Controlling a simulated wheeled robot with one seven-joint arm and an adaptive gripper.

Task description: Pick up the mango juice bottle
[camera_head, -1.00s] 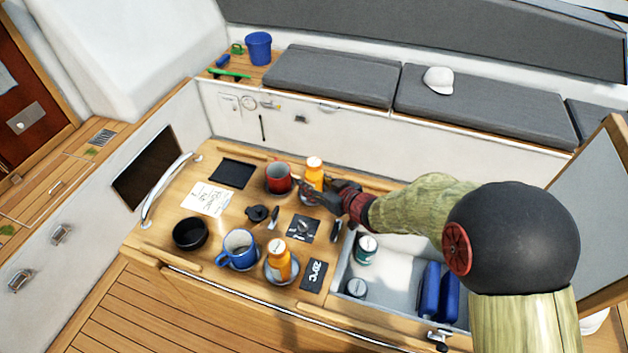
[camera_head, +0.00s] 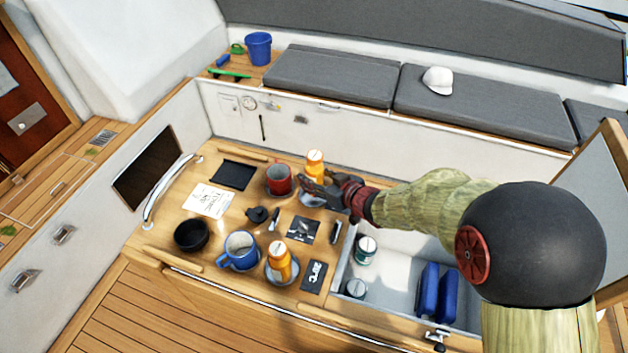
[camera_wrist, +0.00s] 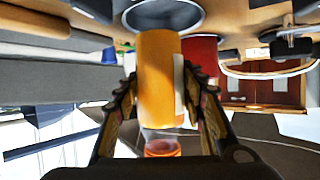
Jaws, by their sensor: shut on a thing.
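An orange bottle (camera_head: 315,164) with a pale-topped cap is between the fingers of my gripper (camera_head: 314,184), at the back of the wooden table. The wrist view, which looks inverted, shows the orange bottle (camera_wrist: 160,75) upright, with the jaws of my gripper (camera_wrist: 163,92) closed on both its sides. The bottle appears raised a little above a grey plate (camera_head: 312,201). A second, similar orange bottle (camera_head: 279,262) stands on another plate at the table's front. I cannot read either label, so I cannot tell which is mango juice.
A red mug (camera_head: 278,181) stands just left of the held bottle. A blue mug (camera_head: 238,250), a black bowl (camera_head: 190,235) and dark cards lie nearer the front. A sink-like recess (camera_head: 395,268) with tins and blue items is at right.

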